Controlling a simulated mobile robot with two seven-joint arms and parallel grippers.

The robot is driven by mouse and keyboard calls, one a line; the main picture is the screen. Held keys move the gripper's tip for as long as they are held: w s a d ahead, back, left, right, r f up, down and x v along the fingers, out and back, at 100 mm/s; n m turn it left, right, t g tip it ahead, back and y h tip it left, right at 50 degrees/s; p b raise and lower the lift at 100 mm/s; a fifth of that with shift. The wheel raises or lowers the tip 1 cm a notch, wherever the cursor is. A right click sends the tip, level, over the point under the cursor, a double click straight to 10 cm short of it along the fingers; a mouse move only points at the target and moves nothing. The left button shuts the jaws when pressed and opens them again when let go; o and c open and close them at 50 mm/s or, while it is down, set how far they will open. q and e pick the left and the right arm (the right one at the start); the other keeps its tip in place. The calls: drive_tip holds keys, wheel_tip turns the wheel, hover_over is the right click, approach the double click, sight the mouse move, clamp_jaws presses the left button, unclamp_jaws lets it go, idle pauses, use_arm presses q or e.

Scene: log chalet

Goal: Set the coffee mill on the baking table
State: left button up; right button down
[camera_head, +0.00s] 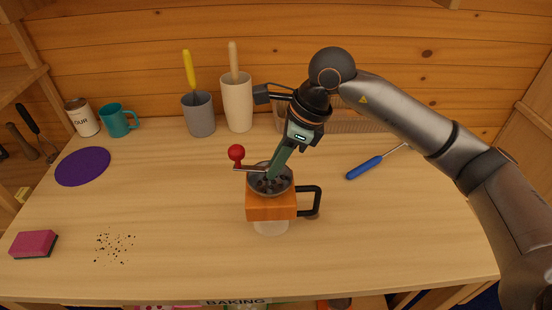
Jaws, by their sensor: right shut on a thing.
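The coffee mill (271,208) has an orange body, a dark metal bowl on top with dark beans, a crank with a red knob, a black side handle and a pale lower part. It is upright over the front middle of the wooden baking table (180,240), whose front edge bears a BAKING label. I cannot tell whether its base touches the table. My right gripper (273,174) comes down from above, its green fingers shut on the mill at the bowl; the fingertips are partly hidden there. My left gripper is not in view.
A blue-handled tool (364,168) lies right of the mill. Behind stand a grey crock (199,115), a cream crock (237,105) and a wire basket (350,122). At left are a teal mug (116,122), flour tin (82,118), purple mat (82,166), pink sponge (33,243) and dark crumbs (114,247).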

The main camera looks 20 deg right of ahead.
drive_tip(key=shift+f+b, duration=0.4)
drive_tip(key=shift+b, duration=0.15)
idle(0.4)
drive_tip(key=c, duration=0.8)
unclamp_jaws()
drive_tip(key=shift+o, duration=0.3)
drive_tip(key=shift+f, duration=0.15)
drive_tip(key=v, duration=1.2)
drive_tip(key=shift+d+r+b, duration=0.15)
drive_tip(key=shift+r+b, duration=0.2)
drive_tip(key=shift+b, duration=0.1)
